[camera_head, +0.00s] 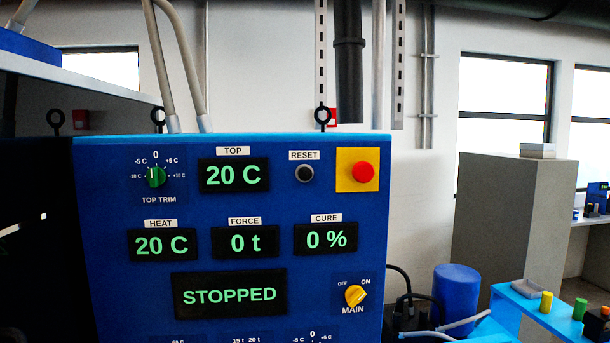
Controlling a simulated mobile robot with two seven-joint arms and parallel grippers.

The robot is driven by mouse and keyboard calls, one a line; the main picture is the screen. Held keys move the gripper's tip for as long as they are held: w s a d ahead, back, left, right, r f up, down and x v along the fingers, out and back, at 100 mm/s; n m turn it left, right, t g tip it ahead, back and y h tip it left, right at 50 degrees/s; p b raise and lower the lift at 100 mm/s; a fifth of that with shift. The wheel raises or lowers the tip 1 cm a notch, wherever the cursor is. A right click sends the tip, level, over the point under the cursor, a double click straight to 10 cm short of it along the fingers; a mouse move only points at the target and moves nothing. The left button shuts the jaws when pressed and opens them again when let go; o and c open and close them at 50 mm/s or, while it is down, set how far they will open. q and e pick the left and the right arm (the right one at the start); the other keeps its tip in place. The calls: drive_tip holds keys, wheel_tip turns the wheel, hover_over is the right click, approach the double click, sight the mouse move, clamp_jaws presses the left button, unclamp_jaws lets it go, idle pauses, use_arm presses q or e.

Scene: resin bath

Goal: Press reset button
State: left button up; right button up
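The reset button (304,174) is a small round dark button with a light ring, under a white RESET label, in the upper right of the blue control panel (110,290). It sits between the TOP display (234,175), reading 20 C, and a red emergency stop (363,172) on a yellow square. The status display (229,295) reads STOPPED. The yellow MAIN knob (355,296) is at the lower right, between OFF and ON marks. Neither of my grippers is in view.
The green TOP TRIM knob (156,177) is at the panel's upper left. At the right are a blue drum (456,297), a grey cabinet (508,225) and a light blue bench (535,311) with small coloured cylinders. The space before the panel looks clear.

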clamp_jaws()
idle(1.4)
